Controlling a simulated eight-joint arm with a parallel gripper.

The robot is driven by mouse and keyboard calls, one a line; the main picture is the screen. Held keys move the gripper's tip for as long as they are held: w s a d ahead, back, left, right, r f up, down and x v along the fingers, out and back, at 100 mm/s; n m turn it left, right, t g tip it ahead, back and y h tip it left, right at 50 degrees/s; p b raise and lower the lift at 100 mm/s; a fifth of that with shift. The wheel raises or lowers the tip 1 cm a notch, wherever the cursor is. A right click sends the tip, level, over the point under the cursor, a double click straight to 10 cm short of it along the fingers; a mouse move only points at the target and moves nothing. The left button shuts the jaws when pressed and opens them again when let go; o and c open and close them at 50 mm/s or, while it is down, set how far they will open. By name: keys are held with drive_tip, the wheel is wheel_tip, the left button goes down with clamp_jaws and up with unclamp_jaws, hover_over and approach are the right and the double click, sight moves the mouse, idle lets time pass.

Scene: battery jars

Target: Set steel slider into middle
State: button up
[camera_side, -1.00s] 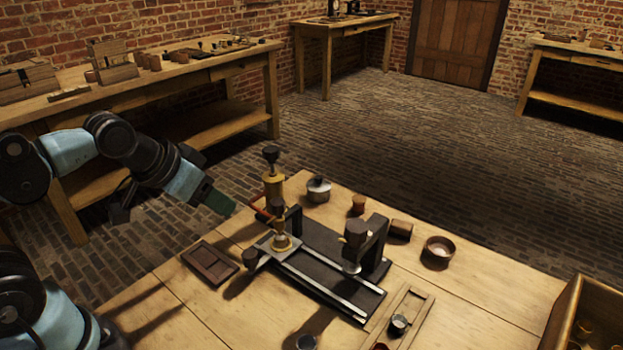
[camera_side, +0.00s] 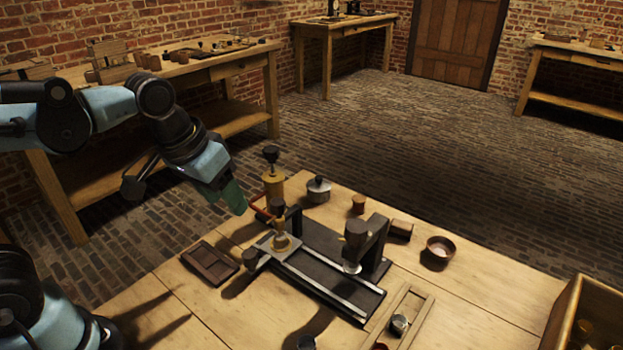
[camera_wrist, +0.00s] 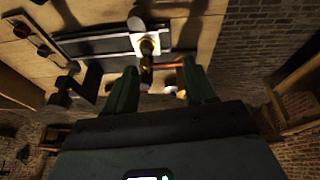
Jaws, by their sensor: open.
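A bench device has a dark bed (camera_side: 325,278) with two pale steel rails. At the rails' left end sits a pale metal slider plate (camera_side: 284,244) with a brass post and dark knob on it. In the wrist view, the pale plate (camera_wrist: 146,44) and brass part show beyond my fingertips. My gripper (camera_side: 238,207) has green fingers, is open and empty, and hangs above and left of the device. In the wrist view, the gripper (camera_wrist: 160,66) has its fingers spread apart. I cannot tell which part is the steel slider for certain.
A dark post with a silver foot (camera_side: 352,266) stands over the bed's right part. A brass pump (camera_side: 273,185) with a red-orange tube stands behind. A lidded pot (camera_side: 318,189), a bowl (camera_side: 439,249) and a wooden crate (camera_side: 585,318) stand around.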

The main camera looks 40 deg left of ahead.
sight(249, 254)
drive_tip(key=d+r+n+g, duration=0.1)
drive_tip(key=d+g, duration=0.3)
drive_tip(key=shift+w+a+f, duration=0.1)
drive_tip(key=shift+w+f, duration=0.1)
drive_tip(key=shift+f, duration=2.75)
drive_tip(key=shift+w+f, duration=0.15)
drive_tip(key=shift+f, duration=2.75)
clamp_jaws()
